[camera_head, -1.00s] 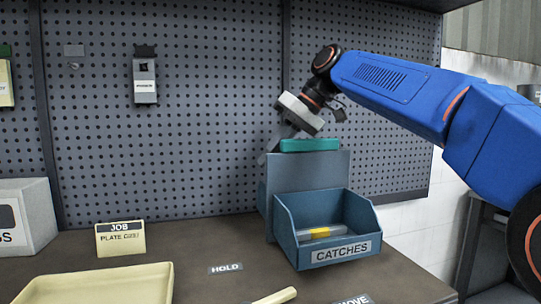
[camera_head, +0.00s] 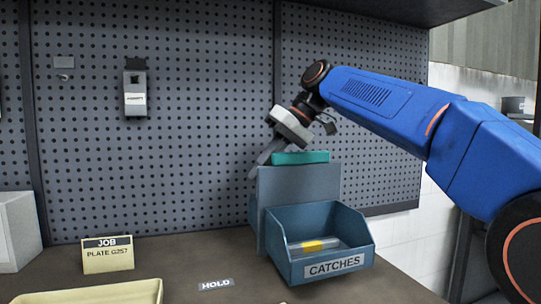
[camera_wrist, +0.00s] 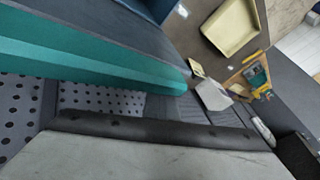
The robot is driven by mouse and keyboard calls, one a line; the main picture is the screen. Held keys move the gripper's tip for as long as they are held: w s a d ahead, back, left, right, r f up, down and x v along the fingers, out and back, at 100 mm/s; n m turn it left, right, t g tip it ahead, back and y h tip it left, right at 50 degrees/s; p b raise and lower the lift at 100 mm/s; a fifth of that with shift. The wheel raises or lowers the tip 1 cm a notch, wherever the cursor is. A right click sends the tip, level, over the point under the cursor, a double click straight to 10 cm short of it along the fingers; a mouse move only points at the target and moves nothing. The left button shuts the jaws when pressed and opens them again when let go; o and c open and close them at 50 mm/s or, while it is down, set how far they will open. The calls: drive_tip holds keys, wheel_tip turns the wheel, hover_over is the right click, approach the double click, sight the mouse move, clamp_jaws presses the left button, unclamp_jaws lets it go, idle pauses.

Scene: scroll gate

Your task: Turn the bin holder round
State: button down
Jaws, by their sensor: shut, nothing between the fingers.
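The bin holder (camera_head: 298,181) is a grey-blue upright panel with a teal bar (camera_head: 300,158) along its top. A blue bin labelled CATCHES (camera_head: 334,264) hangs on its front side, with a grey and yellow item (camera_head: 313,246) inside. My gripper (camera_head: 262,164) is shut and empty, pointing down just left of and behind the teal bar; whether it touches the holder I cannot tell. In the wrist view the teal bar (camera_wrist: 90,60) runs close past the grey finger (camera_wrist: 150,150).
A pegboard wall (camera_head: 190,150) stands behind, with a small grey device (camera_head: 135,95) on it. A JOB card (camera_head: 107,255), a HOLD label (camera_head: 216,284) and a cream tray (camera_head: 100,293) are on the bench. A shelf overhangs above.

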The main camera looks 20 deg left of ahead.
drive_tip(key=v, duration=1.2)
drive_tip(key=shift+d, duration=0.1)
